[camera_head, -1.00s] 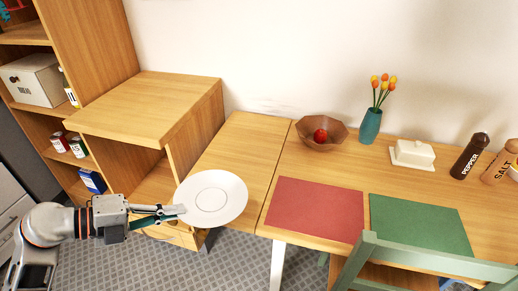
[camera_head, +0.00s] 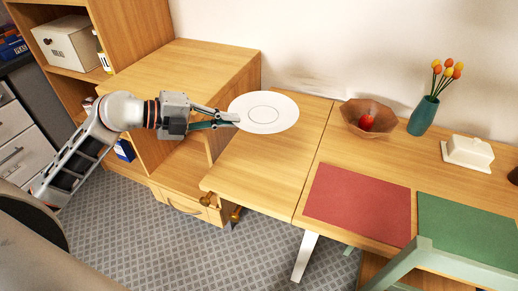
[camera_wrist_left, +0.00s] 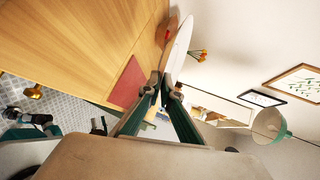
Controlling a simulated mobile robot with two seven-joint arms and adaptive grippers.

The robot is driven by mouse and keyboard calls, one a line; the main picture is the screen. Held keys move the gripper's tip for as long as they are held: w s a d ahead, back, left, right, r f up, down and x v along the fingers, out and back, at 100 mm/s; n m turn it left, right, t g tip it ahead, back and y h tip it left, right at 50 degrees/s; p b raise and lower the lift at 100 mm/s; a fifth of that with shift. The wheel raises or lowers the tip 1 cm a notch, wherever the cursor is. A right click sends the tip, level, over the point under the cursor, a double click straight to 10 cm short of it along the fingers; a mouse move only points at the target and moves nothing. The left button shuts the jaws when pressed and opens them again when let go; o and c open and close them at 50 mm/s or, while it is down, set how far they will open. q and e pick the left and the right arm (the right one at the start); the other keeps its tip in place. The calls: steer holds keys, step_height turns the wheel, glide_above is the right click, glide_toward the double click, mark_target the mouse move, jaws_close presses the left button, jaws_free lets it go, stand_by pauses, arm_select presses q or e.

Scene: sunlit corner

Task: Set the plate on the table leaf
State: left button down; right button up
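A white plate (camera_head: 264,112) is held by its left edge in my left gripper (camera_head: 236,119), which is shut on the rim. In the head view the plate appears over the back part of the table leaf (camera_head: 262,164), a wooden panel at the left end of the table. The left wrist view shows the plate (camera_wrist_left: 178,46) edge-on between the fingertips (camera_wrist_left: 165,80), apart from the wood surface. The exact height above the leaf is hard to tell. My right gripper is not in view.
A wooden bowl (camera_head: 362,122) with a red fruit stands right of the leaf. A red placemat (camera_head: 358,203) and green placemat (camera_head: 466,228) lie in front. A wooden cabinet (camera_head: 190,70) stands left of the leaf. The front of the leaf is bare.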

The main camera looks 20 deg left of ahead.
arm_select(q)
steer(key=b, duration=0.2)
glide_above(234, 175)
step_height(234, 175, down, 12)
steer(key=shift+r, duration=0.1)
steer(key=shift+f, duration=0.65)
step_height(234, 175, down, 6)
steer(key=shift+r+b, duration=0.15)
steer(key=shift+b, duration=0.7)
steer(key=c, duration=2.6)
jaws_free()
steer(key=shift+o, duration=0.2)
